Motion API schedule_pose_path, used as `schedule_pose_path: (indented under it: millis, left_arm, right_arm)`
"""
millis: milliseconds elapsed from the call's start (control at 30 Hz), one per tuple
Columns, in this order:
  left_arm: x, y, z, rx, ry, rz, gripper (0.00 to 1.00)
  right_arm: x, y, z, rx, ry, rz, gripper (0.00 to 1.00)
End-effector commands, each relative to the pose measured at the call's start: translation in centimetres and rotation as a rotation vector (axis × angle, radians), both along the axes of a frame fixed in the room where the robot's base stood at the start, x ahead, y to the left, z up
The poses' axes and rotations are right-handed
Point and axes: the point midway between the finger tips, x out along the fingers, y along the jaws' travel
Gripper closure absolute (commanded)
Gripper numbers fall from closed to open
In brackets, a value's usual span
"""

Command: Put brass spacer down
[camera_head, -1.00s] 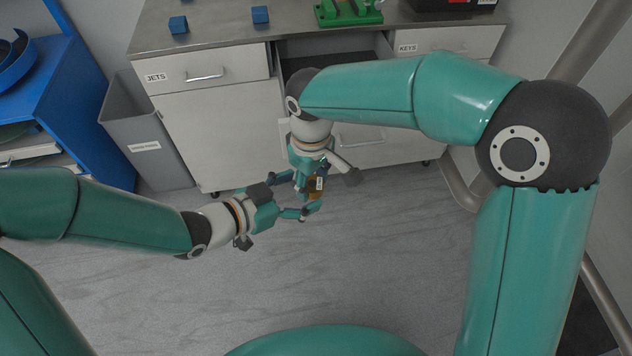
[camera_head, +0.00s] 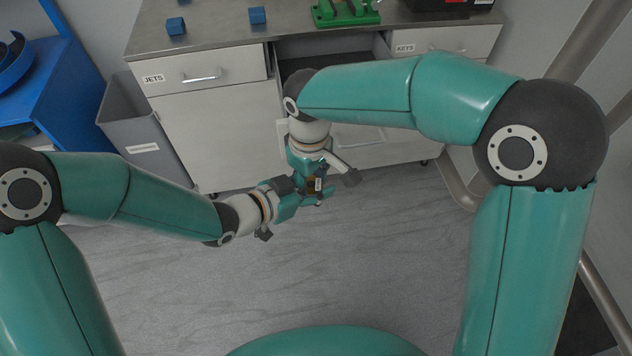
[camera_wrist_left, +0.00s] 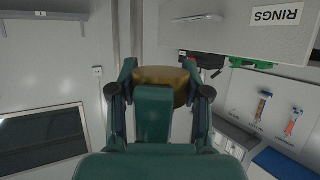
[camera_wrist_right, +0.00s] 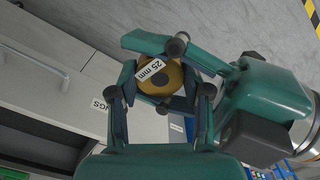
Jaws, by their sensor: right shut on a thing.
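The brass spacer (camera_head: 312,187) is a thick brass-coloured ring with a white "25 mm" label, clearest in the right wrist view (camera_wrist_right: 157,84). My right gripper (camera_head: 311,182) points down and is shut on it, holding it in the air in front of the cabinet. My left gripper (camera_head: 309,195) comes in from the left, with its fingers spread around the spacer. In the left wrist view, the spacer (camera_wrist_left: 160,76) sits between the left fingertips. Whether those fingers touch it is hard to tell.
An open drawer (camera_head: 337,47) stands between the shut JETS drawer (camera_head: 205,71) and KEYS drawer (camera_head: 440,41). A RINGS label (camera_wrist_left: 277,15) shows on a drawer front. Blue blocks and a green fixture (camera_head: 346,14) stand on the counter. A grey bin (camera_head: 143,125) is at left.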

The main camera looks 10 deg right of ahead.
Motion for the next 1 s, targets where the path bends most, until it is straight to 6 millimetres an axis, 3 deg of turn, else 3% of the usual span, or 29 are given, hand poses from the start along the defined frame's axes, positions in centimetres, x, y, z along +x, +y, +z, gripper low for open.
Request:
schedule_pose_path:
  millis: [33, 200, 233, 400, 767, 1000]
  left_arm:
    - [-0.1, -0.1, 0.0, -0.001, -0.001, -0.004, 0.73]
    - [-0.2, -0.1, 0.0, -0.001, -0.001, -0.007, 1.0]
    - [-0.2, -0.2, 0.1, -0.002, -0.003, -0.006, 1.0]
    - [-0.1, -0.2, 0.1, -0.002, -0.003, -0.006, 1.0]
    - [-0.1, -0.1, 0.0, 0.0, 0.0, -0.003, 1.0]
    - [-0.1, -0.1, -0.2, 0.003, 0.004, -0.002, 1.0]
  right_arm:
    - [0.2, 0.1, 0.1, 0.004, -0.006, 0.0, 1.0]
    - [0.2, 0.1, 0.1, 0.005, -0.008, 0.0, 1.0]
    - [0.2, 0.1, 0.1, 0.005, -0.008, 0.0, 0.49]
    - [0.1, 0.1, 0.1, 0.004, -0.007, 0.0, 0.23]
    - [0.1, 0.3, 0.8, 0.007, -0.005, 0.001, 0.23]
    - [0.2, 0.3, 4.5, 0.01, -0.011, 0.001, 0.23]
